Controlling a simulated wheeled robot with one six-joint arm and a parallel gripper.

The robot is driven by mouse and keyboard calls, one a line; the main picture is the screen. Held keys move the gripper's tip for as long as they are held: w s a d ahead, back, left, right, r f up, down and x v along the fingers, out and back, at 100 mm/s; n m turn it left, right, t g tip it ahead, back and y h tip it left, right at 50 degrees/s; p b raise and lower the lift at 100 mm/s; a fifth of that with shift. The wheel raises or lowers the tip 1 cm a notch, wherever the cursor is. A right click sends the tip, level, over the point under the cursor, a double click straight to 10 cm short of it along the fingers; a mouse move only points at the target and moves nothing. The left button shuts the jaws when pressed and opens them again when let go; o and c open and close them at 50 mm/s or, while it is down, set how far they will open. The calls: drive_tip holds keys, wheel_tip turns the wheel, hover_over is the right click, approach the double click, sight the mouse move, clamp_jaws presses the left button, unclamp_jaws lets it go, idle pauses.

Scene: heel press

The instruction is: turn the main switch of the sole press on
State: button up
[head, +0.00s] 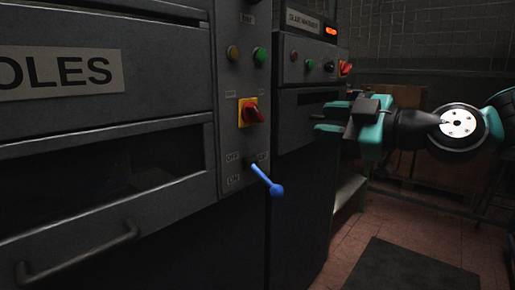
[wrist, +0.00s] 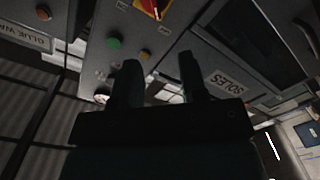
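The panel beside the SOLES drawer carries a red rotary switch (head: 253,112) on a yellow plate. Its handle looks tilted, but its small labels are unreadable. The red switch (wrist: 152,8) is cut off at the top edge of the wrist view. A blue lever (head: 267,180) with a ball end sits below it, slanting down to the right, with OFF and ON marks at its left. My gripper (head: 326,115) is right of the panel, apart from the switch, fingers pointing left. In the wrist view its two fingers (wrist: 160,70) are apart with nothing between them.
An amber lamp (head: 232,53) and a green one (head: 259,56) sit above the switch. The glue warmer (head: 304,99) stands to the right, with a red display and its own red switch (head: 345,68). A drawer handle (head: 80,262) juts out at lower left. A dark mat (head: 405,270) lies on the floor.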

sight(259, 113)
drive_tip(key=x, duration=1.1)
drive_tip(key=p+x, duration=0.1)
drive_tip(key=x, duration=0.5)
drive_tip(key=shift+w+d+r, duration=0.1)
drive_tip(key=shift+w+r, duration=0.15)
drive_tip(key=shift+w, duration=0.2)
clamp_jaws()
